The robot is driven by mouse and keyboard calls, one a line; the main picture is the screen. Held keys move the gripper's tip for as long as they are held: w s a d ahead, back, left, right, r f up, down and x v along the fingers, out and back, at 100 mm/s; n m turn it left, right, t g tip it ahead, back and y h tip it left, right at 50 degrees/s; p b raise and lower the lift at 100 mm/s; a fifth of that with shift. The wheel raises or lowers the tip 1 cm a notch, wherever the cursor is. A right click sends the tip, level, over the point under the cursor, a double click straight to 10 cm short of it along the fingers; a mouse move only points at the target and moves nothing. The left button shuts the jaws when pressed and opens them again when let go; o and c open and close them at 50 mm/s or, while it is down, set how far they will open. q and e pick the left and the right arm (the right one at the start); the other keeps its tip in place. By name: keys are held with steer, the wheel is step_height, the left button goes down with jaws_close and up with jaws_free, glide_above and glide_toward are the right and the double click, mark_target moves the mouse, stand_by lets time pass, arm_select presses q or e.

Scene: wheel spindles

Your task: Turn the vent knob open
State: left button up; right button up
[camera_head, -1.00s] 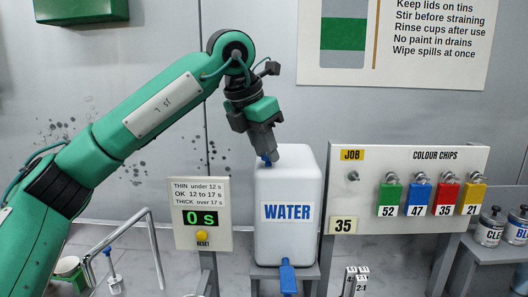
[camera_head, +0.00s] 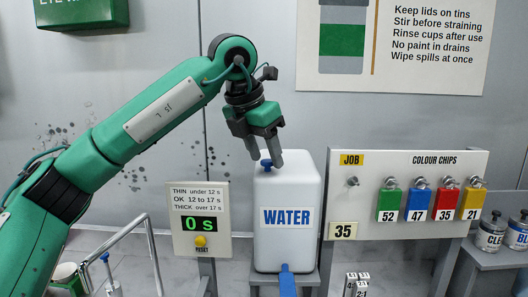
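The white water container (camera_head: 288,242) stands upright in the middle, labelled WATER. The small blue vent knob (camera_head: 266,164) sits on its top, toward the left. A blue tap (camera_head: 287,282) is at the front below. My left gripper (camera_head: 266,159) points down at the knob from above. Its two grey fingers are spread, one to each side of the knob, with a gap visible between them. I cannot tell whether a finger touches the knob. My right gripper is out of view.
A timer panel (camera_head: 178,243) reading 0 s stands left of the container. A board with several coloured chips (camera_head: 443,232) stands to the right. A metal rail (camera_head: 152,247) is at lower left. Lidded tins (camera_head: 490,238) are at far right.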

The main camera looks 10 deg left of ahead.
arm_select(q)
steer(key=v, duration=1.4)
steer(key=shift+b, duration=0.45)
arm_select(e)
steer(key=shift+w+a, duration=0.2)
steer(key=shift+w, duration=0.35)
arm_select(q)
steer(key=shift+d+f, duration=0.1)
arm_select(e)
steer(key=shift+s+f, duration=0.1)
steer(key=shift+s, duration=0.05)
